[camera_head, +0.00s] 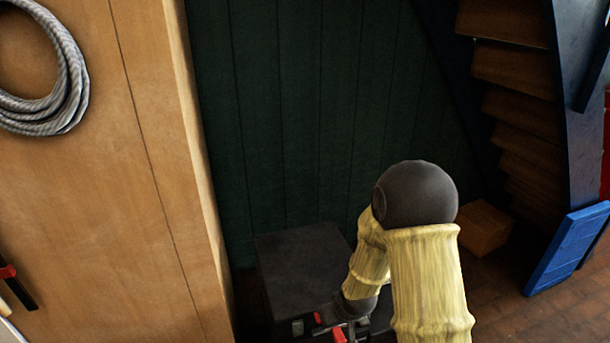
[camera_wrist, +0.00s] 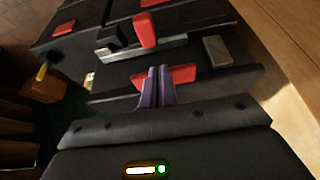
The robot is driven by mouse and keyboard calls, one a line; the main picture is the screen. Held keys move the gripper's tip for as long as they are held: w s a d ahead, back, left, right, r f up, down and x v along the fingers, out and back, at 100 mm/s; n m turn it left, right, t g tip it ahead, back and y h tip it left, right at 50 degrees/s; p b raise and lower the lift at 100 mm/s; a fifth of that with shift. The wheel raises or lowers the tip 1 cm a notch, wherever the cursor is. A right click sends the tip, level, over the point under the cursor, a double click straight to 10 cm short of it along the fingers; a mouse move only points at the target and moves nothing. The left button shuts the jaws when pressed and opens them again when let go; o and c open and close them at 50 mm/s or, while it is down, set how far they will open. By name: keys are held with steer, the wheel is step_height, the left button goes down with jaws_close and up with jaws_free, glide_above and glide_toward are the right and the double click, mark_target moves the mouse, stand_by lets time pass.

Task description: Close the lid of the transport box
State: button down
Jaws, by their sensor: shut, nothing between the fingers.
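The transport box shows in the head view as a dark grey box (camera_head: 300,262) on the floor against the green wall, partly hidden behind my arm. I cannot tell for sure from here whether its lid is fully down. In the wrist view, black box panels (camera_wrist: 200,20) with red parts and a grey metal latch plate (camera_wrist: 217,50) fill the upper middle. My gripper (camera_wrist: 157,72) is shut and empty, its purple fingers together in front of a red strip (camera_wrist: 183,74) on a dark panel. I cannot tell whether the fingertips touch it.
A wooden cabinet (camera_head: 110,150) with a coiled rope (camera_head: 60,95) stands close on the left of the box. To the right are a cardboard box (camera_head: 483,228), a blue panel (camera_head: 566,248) and wooden stairs (camera_head: 515,110). Brick floor (camera_head: 500,300) is free at the lower right.

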steer(key=shift+s+d+f, duration=0.15)
steer(key=shift+s+f, duration=0.35)
steer(key=shift+f, duration=0.35)
steer(key=shift+b, duration=0.3)
steer(key=shift+r, duration=0.1)
step_height(320, 180, up, 6)
steer(key=p, duration=0.4)
steer(key=s+d+r+b, duration=0.1)
steer(key=s+d+b, duration=0.1)
steer(key=s+b, duration=0.4)
steer(key=shift+d, duration=0.4)
steer(key=s+b, duration=0.1)
steer(key=b, duration=0.1)
steer(key=s+b, duration=0.1)
steer(key=b, duration=0.1)
steer(key=shift+d+r+b, duration=0.2)
steer(key=shift+r+b, duration=0.1)
steer(key=shift+b, duration=0.05)
